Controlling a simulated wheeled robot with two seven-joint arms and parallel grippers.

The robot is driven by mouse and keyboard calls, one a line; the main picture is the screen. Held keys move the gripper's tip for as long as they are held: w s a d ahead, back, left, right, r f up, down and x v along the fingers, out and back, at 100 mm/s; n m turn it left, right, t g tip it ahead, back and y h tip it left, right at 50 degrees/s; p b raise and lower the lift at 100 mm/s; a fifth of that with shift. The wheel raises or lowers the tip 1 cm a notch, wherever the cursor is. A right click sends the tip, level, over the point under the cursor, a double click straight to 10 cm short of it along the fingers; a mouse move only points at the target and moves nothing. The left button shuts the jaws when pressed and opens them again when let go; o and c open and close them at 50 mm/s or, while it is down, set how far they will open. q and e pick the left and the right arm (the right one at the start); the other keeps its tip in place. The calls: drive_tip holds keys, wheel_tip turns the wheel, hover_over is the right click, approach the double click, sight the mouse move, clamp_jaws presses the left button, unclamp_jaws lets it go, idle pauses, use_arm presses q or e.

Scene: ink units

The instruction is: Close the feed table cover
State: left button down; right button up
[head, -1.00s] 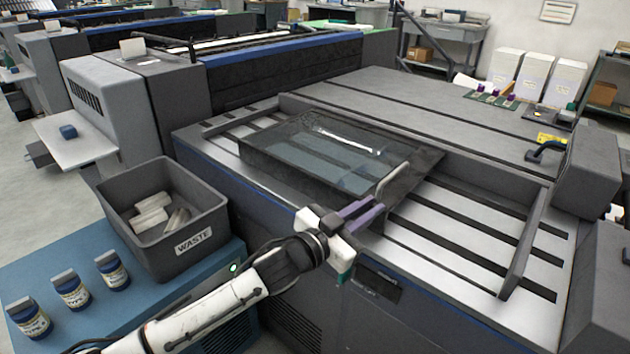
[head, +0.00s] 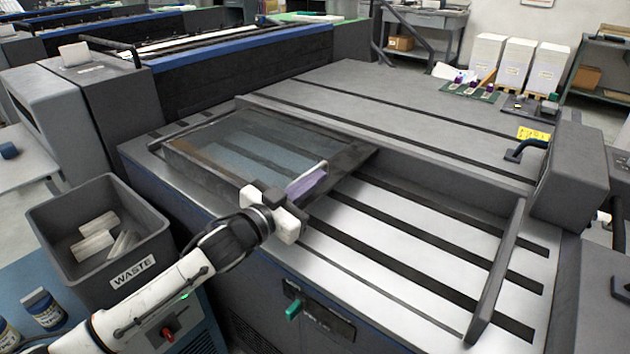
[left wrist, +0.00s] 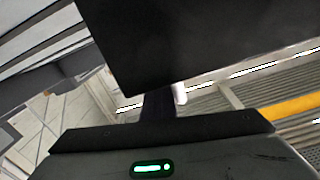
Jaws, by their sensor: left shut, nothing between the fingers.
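The feed table cover (head: 232,150), a see-through panel in a dark frame, lies low and nearly flat over the left part of the slotted feed table (head: 425,235). Whether it rests fully on the table I cannot tell. Its pale bar handle (head: 322,167) is at its right end. My left gripper (head: 312,180), with purple fingers, is shut and empty beside the handle, at the cover's near right corner; whether it touches is unclear. In the left wrist view a large dark slab fills the top; I cannot tell what it is. My right gripper is not seen.
A grey waste bin (head: 105,245) holding several pale pieces stands at the left, near my left arm. A dark raised bar (head: 497,275) crosses the right end of the table. The slotted surface between cover and bar is clear.

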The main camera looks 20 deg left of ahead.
use_arm(q)
drive_tip(key=shift+s, duration=0.15)
drive_tip(key=c, duration=1.8)
unclamp_jaws()
drive_tip(key=shift+c, duration=0.2)
drive_tip(key=v, duration=1)
drive_tip(key=shift+s, duration=0.15)
drive_tip(key=shift+r, duration=0.1)
